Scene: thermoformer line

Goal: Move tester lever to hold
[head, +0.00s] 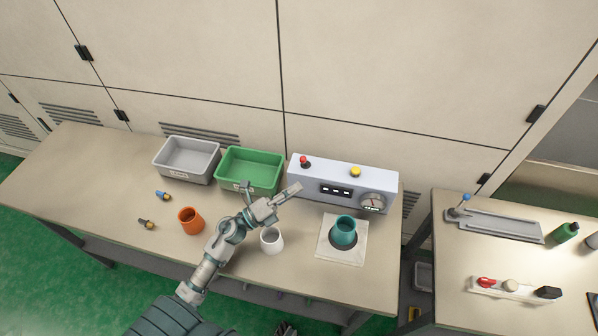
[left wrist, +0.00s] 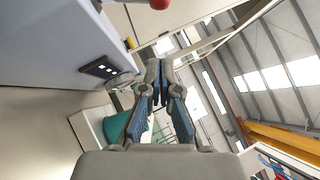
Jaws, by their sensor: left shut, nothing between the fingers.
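The tester (head: 318,178) is a pale box at the back of the long table, with a display, a yellow button and a round gauge. Its lever with a red knob (head: 305,161) rises at the left end of the top; the knob also shows at the top edge of the left wrist view (left wrist: 159,4). My left gripper (head: 296,188) is shut and empty in front of the tester's left part, apart from the red knob. Its closed fingers (left wrist: 162,75) show in the left wrist view. No hold mark is readable.
A white cup (head: 271,241) and orange cup (head: 190,220) stand near my left arm. Green (head: 262,181) and grey (head: 186,172) bins sit left of the tester. The right table (head: 450,262) has a blue-knobbed lever (head: 465,198).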

